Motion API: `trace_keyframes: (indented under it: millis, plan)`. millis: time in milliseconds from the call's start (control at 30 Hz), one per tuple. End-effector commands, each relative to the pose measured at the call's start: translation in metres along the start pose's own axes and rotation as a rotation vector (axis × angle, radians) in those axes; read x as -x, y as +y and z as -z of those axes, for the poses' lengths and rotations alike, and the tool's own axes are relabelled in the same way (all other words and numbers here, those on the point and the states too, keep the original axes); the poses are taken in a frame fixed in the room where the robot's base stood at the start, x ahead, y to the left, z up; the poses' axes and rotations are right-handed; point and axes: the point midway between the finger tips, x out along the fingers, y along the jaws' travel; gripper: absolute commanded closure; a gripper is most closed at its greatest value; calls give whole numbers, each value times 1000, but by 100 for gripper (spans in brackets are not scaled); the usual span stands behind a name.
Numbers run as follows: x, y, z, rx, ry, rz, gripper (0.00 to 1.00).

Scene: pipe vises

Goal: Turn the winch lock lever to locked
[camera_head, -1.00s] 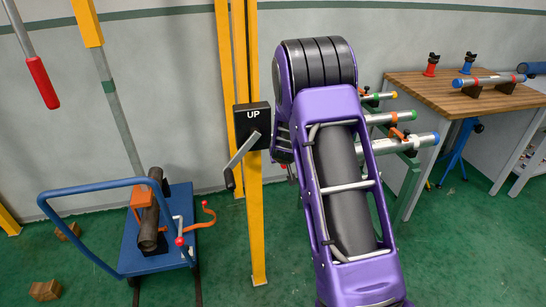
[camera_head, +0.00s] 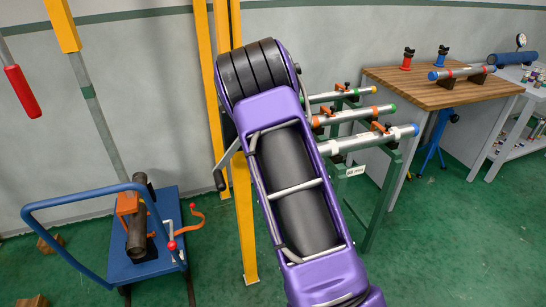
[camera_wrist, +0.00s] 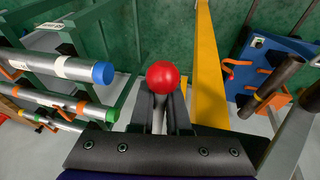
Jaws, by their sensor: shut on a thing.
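The lock lever shows in the wrist view as a round red knob (camera_wrist: 163,77) on a pale shaft. My gripper (camera_wrist: 162,103) has its two dark fingers closed on either side of the shaft, with the knob at the fingertips. In the head view my purple arm hides the gripper, the lever and most of the winch box. The grey crank handle (camera_head: 220,178) shows left of the yellow post (camera_head: 243,225). I cannot tell the lever's exact angle or any lock mark.
Pipes on a green rack (camera_head: 376,200) stand close right of my arm in the head view. A blue cart (camera_head: 122,262) with a dark pipe stands left. A wooden bench (camera_head: 440,83) is at the back right. Green floor is open at the lower right.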

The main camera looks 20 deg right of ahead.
Motion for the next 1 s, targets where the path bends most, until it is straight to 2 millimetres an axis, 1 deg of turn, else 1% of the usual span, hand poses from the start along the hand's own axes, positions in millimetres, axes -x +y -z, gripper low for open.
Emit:
trace_keyframes:
  millis: [200,567,600,733,767,1000]
  plan:
    - [2,1,0,7,-29,-1,100]
    - [3,1,0,7,-31,-1,100]
    - [3,1,0,7,-31,-1,80]
    - [3,1,0,6,-31,0,57]
    - [3,1,0,6,-31,0,56]
    - [2,1,-1,7,-32,0,56]
